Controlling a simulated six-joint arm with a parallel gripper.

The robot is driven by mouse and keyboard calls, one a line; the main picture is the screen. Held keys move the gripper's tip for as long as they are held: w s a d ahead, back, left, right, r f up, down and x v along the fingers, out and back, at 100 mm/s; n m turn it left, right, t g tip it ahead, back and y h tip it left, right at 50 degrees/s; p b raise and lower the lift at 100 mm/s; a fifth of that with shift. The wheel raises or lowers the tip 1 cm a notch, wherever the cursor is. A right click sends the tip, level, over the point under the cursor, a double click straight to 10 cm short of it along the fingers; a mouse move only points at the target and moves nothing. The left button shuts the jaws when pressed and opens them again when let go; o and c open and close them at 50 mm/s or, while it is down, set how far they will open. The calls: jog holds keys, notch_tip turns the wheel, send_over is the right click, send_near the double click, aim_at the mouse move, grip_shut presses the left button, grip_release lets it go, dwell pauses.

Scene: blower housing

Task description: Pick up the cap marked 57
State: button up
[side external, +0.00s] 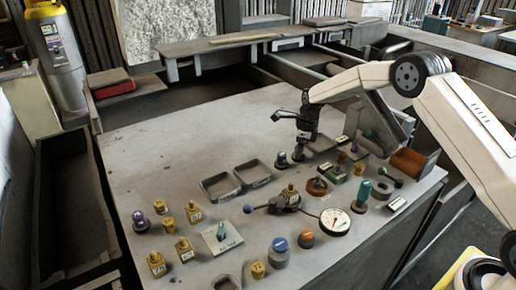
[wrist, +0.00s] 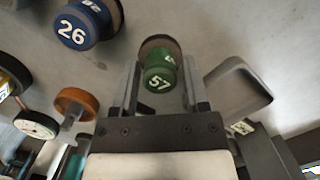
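The cap marked 57 (wrist: 160,77) is green, with a brown and grey round part behind it. In the wrist view it lies between the two fingers of my gripper (wrist: 162,88), with a narrow gap showing on each side. I cannot tell how far below the fingertips it is. In the side view my gripper (side external: 304,132) is over the back right part of the table. I cannot make out the green cap there.
A blue cap marked 26 (wrist: 84,24) is at upper left in the wrist view. An orange knob (wrist: 76,104) is at left, a grey tray (wrist: 262,82) at right. The bench (side external: 150,130) holds several caps, yellow blocks and a dial gauge (side external: 335,221); its back left is clear.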

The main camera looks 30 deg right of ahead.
grip_shut()
jog(key=shift+r, duration=0.2)
jog(key=shift+r, duration=0.6)
jog(key=s+a+r, duration=0.1)
jog(key=s+r, duration=1)
jog(key=s, duration=0.3)
jog(key=shift+a+r, duration=0.2)
